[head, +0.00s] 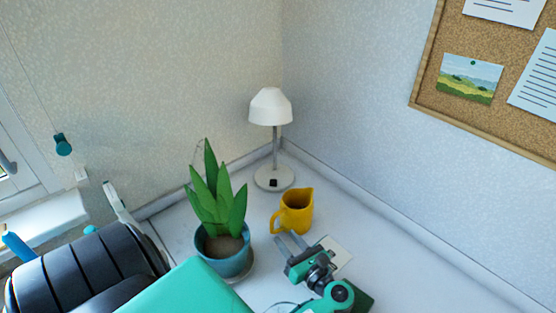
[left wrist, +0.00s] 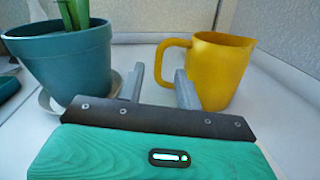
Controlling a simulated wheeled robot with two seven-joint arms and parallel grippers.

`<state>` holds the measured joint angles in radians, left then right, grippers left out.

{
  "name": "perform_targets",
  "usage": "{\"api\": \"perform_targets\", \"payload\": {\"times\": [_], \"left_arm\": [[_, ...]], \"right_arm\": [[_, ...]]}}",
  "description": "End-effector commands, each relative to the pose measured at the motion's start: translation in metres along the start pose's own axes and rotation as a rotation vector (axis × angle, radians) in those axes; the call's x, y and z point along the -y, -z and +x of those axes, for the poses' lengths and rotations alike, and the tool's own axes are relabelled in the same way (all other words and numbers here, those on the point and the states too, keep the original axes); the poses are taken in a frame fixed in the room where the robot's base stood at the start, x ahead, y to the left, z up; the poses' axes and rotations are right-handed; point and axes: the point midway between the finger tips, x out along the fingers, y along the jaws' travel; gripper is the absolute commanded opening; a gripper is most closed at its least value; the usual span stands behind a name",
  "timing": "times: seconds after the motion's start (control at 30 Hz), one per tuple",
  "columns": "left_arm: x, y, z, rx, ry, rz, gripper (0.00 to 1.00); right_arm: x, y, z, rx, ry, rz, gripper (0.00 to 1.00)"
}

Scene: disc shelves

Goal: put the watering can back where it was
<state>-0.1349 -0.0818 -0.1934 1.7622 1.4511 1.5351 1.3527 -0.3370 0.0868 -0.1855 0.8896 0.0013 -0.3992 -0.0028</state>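The watering can is a yellow jug-like can (head: 298,212) with a spout lip and a side handle. It stands upright on the white desk, right of the potted plant, and also shows in the left wrist view (left wrist: 217,75). My left gripper (head: 286,237) is open, its two fingers pointing at the can's handle side. In the left wrist view the fingers (left wrist: 160,70) are apart, with the handle (left wrist: 162,62) showing between and beyond them. I cannot tell whether they touch the can. My right gripper is not in view.
A plant in a blue pot (head: 224,258) stands on a saucer close left of the gripper. A white lamp (head: 271,107) stands in the back corner. A pale card (head: 340,252) lies beside the gripper. The desk is clear to the right of the can, along the wall.

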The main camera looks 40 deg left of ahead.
Motion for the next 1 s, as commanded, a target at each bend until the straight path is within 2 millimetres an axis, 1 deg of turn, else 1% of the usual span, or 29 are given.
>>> {"api": "perform_targets", "payload": {"times": [0.03, 0.1, 0.2, 0.3, 0.5, 0.63, 0.87, 1.0], "left_arm": [[0.000, 0.003, -0.010, -0.003, 0.001, 0.000, 0.34], [0.000, 0.002, -0.021, -0.002, 0.000, 0.000, 0.34], [0.000, 0.001, -0.033, -0.001, -0.001, 0.000, 0.34], [0.000, 0.000, -0.039, 0.000, -0.001, -0.001, 0.34], [0.000, -0.001, -0.041, 0.001, -0.001, -0.001, 0.34], [0.000, -0.001, -0.041, 0.001, -0.001, 0.000, 0.34], [0.000, -0.001, -0.041, 0.001, -0.001, 0.000, 0.34], [0.000, -0.001, -0.041, 0.001, -0.001, 0.000, 0.34]], "right_arm": [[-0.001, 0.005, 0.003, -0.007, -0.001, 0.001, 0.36], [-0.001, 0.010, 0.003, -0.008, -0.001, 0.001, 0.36], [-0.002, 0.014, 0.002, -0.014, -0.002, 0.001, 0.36], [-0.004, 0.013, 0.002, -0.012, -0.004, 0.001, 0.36], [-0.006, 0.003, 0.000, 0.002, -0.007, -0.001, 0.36], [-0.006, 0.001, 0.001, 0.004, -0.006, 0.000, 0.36], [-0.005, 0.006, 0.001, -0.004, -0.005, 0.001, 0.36], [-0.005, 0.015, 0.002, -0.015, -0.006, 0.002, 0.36]]}}
